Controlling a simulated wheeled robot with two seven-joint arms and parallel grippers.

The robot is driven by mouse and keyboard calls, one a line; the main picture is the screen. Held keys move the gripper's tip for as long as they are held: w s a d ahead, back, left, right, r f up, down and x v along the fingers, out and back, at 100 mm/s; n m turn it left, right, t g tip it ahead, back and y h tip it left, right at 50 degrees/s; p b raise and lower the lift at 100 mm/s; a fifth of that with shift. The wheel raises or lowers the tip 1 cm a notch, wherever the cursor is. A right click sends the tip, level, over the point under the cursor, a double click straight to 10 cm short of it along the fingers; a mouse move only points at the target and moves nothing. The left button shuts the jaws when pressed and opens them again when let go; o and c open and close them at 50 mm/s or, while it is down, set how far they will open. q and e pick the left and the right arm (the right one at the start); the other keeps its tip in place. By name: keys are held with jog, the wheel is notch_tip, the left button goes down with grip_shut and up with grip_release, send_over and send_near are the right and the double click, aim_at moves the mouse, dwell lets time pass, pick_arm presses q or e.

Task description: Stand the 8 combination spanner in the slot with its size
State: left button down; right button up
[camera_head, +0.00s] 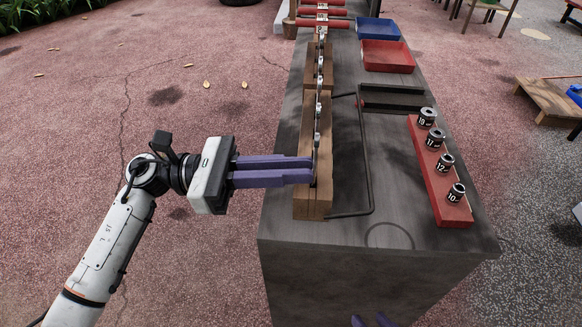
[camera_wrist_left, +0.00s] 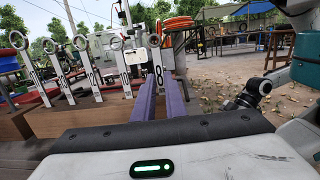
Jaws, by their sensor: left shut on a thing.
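The 8 combination spanner (camera_wrist_left: 157,72) stands roughly upright between my left gripper's purple fingers, its 8 label showing in the left wrist view. My left gripper (camera_head: 312,170) is shut on it, over the near end of the wooden rack (camera_head: 313,206). The spanner is edge-on and thin in the head view. Its lower end is hidden, so I cannot tell whether it sits in a slot. Several other spanners (camera_wrist_left: 89,67) stand in a row in the rack beyond. My right gripper (camera_head: 370,321) shows only its purple fingertips at the bottom edge, apart and empty.
A red rail (camera_head: 429,173) with several numbered sockets lies along the cart's right side. A red tray (camera_head: 388,57) and a blue tray (camera_head: 378,29) are at the far end. A thin black bar frame (camera_head: 366,160) lies beside the rack. The cart's near top (camera_head: 330,231) is clear.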

pick_arm(q)
jog(key=shift+f, duration=0.15)
jog(key=c, duration=1.7)
grip_release()
jog(key=a, duration=0.7)
jog(key=a+f, duration=0.1)
jog(key=a, duration=0.2)
jog(key=shift+s+a+b, duration=0.15)
jog(key=shift+s+b, duration=0.1)
jog(key=shift+b, duration=0.05)
